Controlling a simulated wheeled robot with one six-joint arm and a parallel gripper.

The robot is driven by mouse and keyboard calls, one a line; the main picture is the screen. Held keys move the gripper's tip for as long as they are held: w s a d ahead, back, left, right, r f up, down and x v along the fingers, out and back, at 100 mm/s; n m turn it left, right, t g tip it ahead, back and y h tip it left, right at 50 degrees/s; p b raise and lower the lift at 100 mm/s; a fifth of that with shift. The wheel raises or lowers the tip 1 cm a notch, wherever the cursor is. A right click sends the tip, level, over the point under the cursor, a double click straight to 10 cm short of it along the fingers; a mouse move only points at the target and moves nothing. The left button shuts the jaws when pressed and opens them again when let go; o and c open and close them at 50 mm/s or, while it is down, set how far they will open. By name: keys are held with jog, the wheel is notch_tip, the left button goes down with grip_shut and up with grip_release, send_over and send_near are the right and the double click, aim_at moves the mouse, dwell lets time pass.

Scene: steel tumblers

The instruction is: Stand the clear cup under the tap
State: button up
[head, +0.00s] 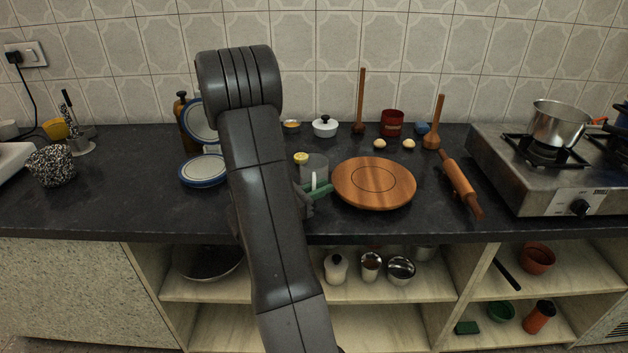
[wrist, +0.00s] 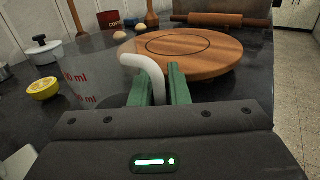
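The clear cup (head: 316,166) is a see-through beaker at the middle of the dark counter, just left of the round wooden board. In the wrist view the clear cup (wrist: 92,72) shows red ml marks and a white handle (wrist: 148,66). My gripper (wrist: 160,90) has its green fingers on both sides of the handle, closed on it. In the head view my gripper (head: 314,190) is at the cup's near side, partly behind my arm. The cup looks upright; I cannot tell whether it touches the counter. I cannot make out a tap.
The wooden board (head: 374,183) is close on the right, with a rolling pin (head: 461,184) and stove (head: 550,170) beyond. Blue-rimmed plates (head: 203,170) stand left of my arm. The counter further left is clear up to a speckled pot (head: 50,166).

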grip_shut()
